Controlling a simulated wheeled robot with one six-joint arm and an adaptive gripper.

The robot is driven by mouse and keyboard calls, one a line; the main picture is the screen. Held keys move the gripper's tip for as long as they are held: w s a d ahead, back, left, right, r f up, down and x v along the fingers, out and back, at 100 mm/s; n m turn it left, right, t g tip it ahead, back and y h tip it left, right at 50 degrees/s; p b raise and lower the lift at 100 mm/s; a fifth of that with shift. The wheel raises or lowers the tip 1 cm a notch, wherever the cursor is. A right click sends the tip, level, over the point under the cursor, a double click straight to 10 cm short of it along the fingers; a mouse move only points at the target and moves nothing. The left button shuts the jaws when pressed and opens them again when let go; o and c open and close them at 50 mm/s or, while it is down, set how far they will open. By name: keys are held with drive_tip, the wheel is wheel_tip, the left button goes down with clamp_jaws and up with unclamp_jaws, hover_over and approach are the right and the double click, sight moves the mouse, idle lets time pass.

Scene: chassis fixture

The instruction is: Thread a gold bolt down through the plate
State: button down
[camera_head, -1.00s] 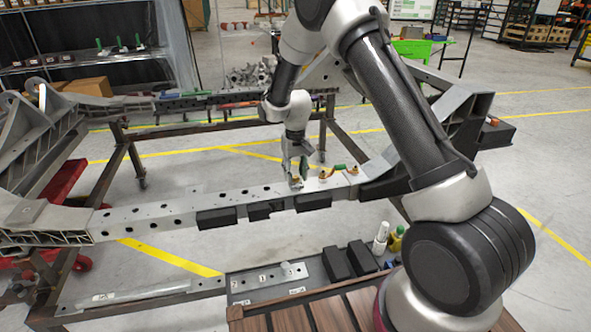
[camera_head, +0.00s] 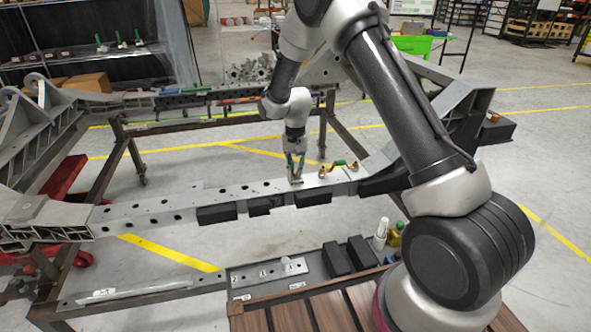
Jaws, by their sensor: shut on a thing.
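My gripper (camera_head: 295,172) points down at the top face of the long grey beam (camera_head: 235,192), right of its middle. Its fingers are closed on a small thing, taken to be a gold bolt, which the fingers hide. A small dark plate (camera_head: 296,182) lies on the beam right under the fingertips. I cannot tell whether the bolt is in a hole of it. Just right of the gripper, a gold fitting (camera_head: 323,170) stands on the beam, and a second gold fitting (camera_head: 352,166) stands further right. A green-handled part (camera_head: 339,163) lies between them.
Black blocks (camera_head: 313,199) line the beam's front side. A bench (camera_head: 262,296) in front holds a grey tray, black blocks and a white bottle (camera_head: 381,233). A dark cart frame (camera_head: 112,172) and floor space lie behind the beam.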

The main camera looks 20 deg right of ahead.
drive_tip(key=m, duration=0.7)
drive_tip(key=shift+f, duration=0.1)
drive_tip(key=shift+m, duration=1)
drive_tip(key=m, duration=0.5)
drive_tip(key=shift+f, duration=0.1)
drive_tip(key=c, duration=1.4)
unclamp_jaws()
drive_tip(key=shift+o, duration=0.2)
wheel_tip(320, 180, up, 9)
